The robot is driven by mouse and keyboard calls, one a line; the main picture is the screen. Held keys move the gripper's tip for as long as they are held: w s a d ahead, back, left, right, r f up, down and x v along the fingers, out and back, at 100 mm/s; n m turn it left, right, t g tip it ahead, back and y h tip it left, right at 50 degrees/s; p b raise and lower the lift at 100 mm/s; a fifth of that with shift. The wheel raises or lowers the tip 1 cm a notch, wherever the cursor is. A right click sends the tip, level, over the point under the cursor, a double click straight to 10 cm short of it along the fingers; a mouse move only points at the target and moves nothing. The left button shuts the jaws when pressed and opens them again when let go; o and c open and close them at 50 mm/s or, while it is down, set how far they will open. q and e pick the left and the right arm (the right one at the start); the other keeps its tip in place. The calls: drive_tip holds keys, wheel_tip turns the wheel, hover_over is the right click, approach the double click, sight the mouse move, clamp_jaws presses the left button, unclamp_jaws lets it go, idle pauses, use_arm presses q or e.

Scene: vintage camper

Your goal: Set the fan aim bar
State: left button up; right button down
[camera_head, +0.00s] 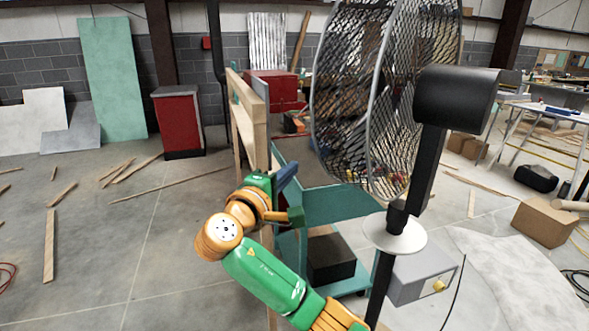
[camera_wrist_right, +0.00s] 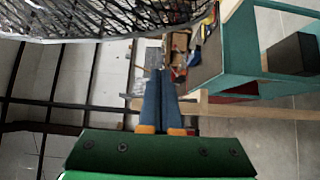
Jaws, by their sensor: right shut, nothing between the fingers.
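The fan has a wire mesh cage (camera_head: 372,95), a black motor housing (camera_head: 456,97) and a tilted black bar (camera_head: 427,165) below the housing. A pale round disc (camera_head: 394,234) sits on its black post. I cannot tell for sure which part is the aim bar. My right gripper (camera_head: 287,174) is to the left of the fan, below the cage and apart from it. In the wrist view its blue fingers (camera_wrist_right: 161,82) are shut together and empty. The cage also shows in the wrist view (camera_wrist_right: 100,18), along the top left. My left gripper is out of view.
A grey box with a yellow knob (camera_head: 422,274) is beside the post. A teal bench (camera_head: 330,203) and a wooden frame (camera_head: 250,125) stand behind my right arm. A red cabinet (camera_head: 179,122) is at the back left. Wood pieces lie on the otherwise open left floor.

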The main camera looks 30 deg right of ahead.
drive_tip(key=d+p, duration=0.4)
drive_tip(key=d, duration=0.2)
drive_tip(key=shift+d+p, duration=0.3)
drive_tip(key=shift+d, duration=0.05)
drive_tip(key=shift+f, duration=0.1)
